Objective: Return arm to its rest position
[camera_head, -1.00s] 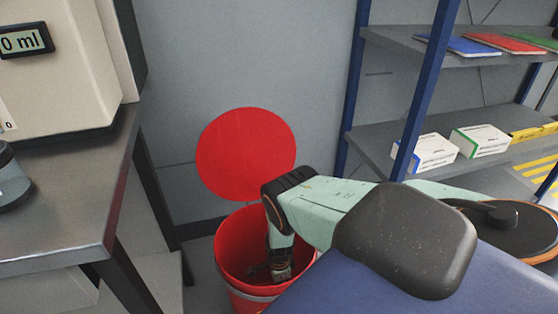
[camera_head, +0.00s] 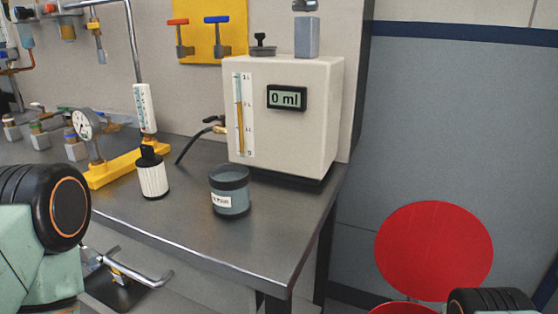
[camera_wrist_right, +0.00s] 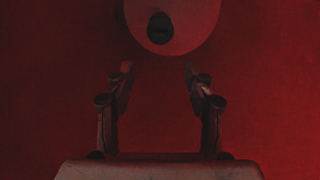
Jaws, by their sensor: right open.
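My right arm (camera_head: 490,300) shows only as a dark joint at the lower right of the head view, beside the red bin (camera_head: 403,309). The bin's round red lid (camera_head: 434,250) stands raised against the wall. In the right wrist view, my right gripper (camera_wrist_right: 158,75) is open, its two fingers apart with nothing between them. Dim red surfaces surround it, consistent with the inside of the bin. A round object with a dark hole (camera_wrist_right: 168,22) lies just beyond the fingertips.
The metal bench (camera_head: 240,235) holds a beige machine (camera_head: 285,140) reading 0 ml, a grey jar (camera_head: 229,192), a white ribbed cartridge (camera_head: 152,175) and a yellow gauge stand (camera_head: 112,165). Bare bench surface lies along its front edge.

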